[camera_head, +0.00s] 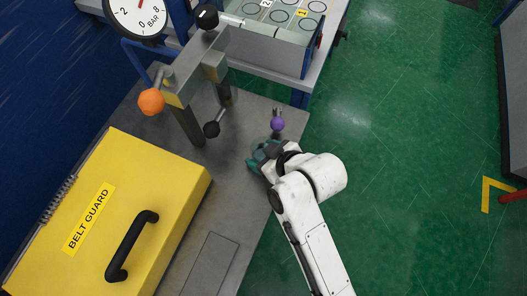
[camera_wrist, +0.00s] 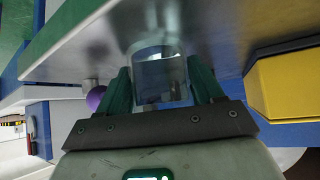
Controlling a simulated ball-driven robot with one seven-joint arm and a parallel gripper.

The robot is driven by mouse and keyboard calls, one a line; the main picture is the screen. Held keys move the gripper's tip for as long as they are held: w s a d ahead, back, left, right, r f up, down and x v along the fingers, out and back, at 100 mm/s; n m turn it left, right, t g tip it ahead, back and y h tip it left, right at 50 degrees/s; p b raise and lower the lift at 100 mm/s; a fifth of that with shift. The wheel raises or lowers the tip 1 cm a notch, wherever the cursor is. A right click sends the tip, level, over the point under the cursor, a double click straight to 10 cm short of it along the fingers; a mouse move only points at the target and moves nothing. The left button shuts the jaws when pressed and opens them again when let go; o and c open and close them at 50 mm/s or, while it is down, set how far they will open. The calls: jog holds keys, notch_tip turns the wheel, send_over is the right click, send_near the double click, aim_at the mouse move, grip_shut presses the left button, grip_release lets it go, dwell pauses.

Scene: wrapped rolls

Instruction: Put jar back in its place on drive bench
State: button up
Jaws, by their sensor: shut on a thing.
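My gripper (camera_head: 263,153) is over the right edge area of the grey drive bench (camera_head: 212,215). In the wrist view, my gripper (camera_wrist: 159,85) has its two green fingers shut on a clear glass jar (camera_wrist: 158,72), one on each side. The far end of the jar is at or close to the grey bench top (camera_wrist: 225,25); I cannot tell whether it touches. In the head view the jar is mostly hidden by my gripper.
A purple knob (camera_head: 277,124) stands just beyond my gripper; it also shows in the wrist view (camera_wrist: 96,97). A yellow belt guard (camera_head: 150,190) covers the bench's left. A post frame with an orange ball (camera_head: 151,102) stands behind. Green floor (camera_head: 420,150) lies right.

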jog(key=o, duration=1.2)
jog(key=shift+f, duration=0.1)
jog(key=shift+s+r, duration=0.1)
jog(key=shift+r, duration=0.15)
jog(key=v, duration=1.1)
jog(key=shift+d+r, duration=0.3)
jog(key=shift+s, duration=0.1)
jog(key=s+d+f+m+g+h, duration=0.2)
jog(key=s+d+f+m, duration=0.3)
jog(key=d, duration=0.6)
jog(key=s+d+f+m+g+h, duration=0.3)
jog(key=s+d+f+m+h, duration=0.1)
jog(key=s+d, duration=0.5)
notch_tip(320, 180, down, 3)
jog(key=d+m, duration=0.1)
jog(key=d, duration=0.1)
jog(key=shift+s+d+h, duration=0.2)
jog(key=shift+d+h, duration=0.1)
jog(key=shift+h, duration=0.1)
